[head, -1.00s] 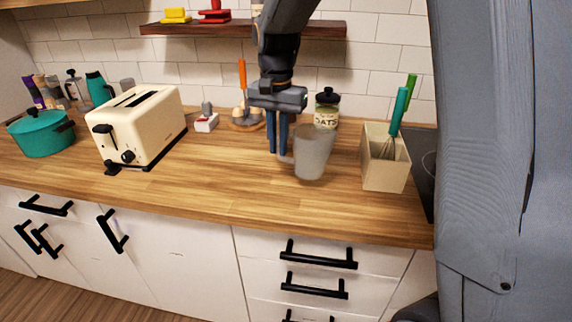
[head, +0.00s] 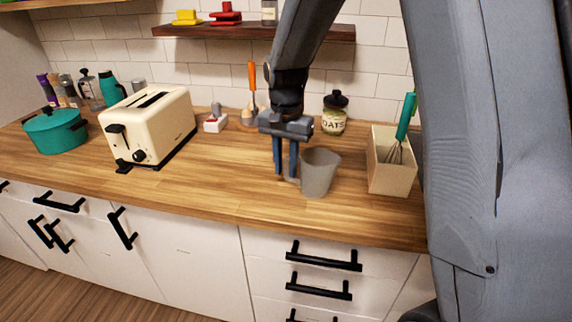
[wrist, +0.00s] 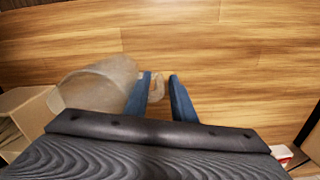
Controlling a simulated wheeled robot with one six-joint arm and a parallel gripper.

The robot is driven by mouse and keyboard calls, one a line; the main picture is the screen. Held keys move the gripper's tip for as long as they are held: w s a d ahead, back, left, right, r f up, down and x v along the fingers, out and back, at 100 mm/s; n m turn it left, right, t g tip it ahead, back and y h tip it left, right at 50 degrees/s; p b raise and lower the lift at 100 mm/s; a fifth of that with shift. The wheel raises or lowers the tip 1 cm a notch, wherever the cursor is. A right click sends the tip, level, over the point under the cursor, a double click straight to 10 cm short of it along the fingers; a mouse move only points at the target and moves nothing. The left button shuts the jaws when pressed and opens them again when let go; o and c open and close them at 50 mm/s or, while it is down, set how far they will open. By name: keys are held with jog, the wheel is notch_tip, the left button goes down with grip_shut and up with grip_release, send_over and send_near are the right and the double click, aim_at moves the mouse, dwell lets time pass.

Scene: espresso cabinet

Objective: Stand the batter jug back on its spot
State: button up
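The batter jug (head: 319,174) is a grey, upright cup-like vessel with a side handle. In the head view it appears to stand on the wooden counter, left of the utensil box. My gripper (head: 286,176) points down just left of it, blue fingers at handle height. In the wrist view the jug (wrist: 98,85) looks blurred at left. Its handle (wrist: 157,88) shows between my fingertips (wrist: 161,76), with a visible gap to the right finger, so the gripper looks open around the handle. No marked spot is visible on the counter.
The utensil box (head: 392,178) with a whisk stands close on the jug's right. An oats jar (head: 334,119) is behind. A cream toaster (head: 148,128) and teal pot (head: 54,132) stand left. A shelf (head: 255,31) is above. The counter (head: 215,180) left of my gripper is clear.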

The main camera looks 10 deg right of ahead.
jog(key=shift+o, duration=0.5)
notch_tip(320, 180, up, 12)
jog(key=shift+r+b, duration=0.15)
jog(key=shift+b, duration=0.9)
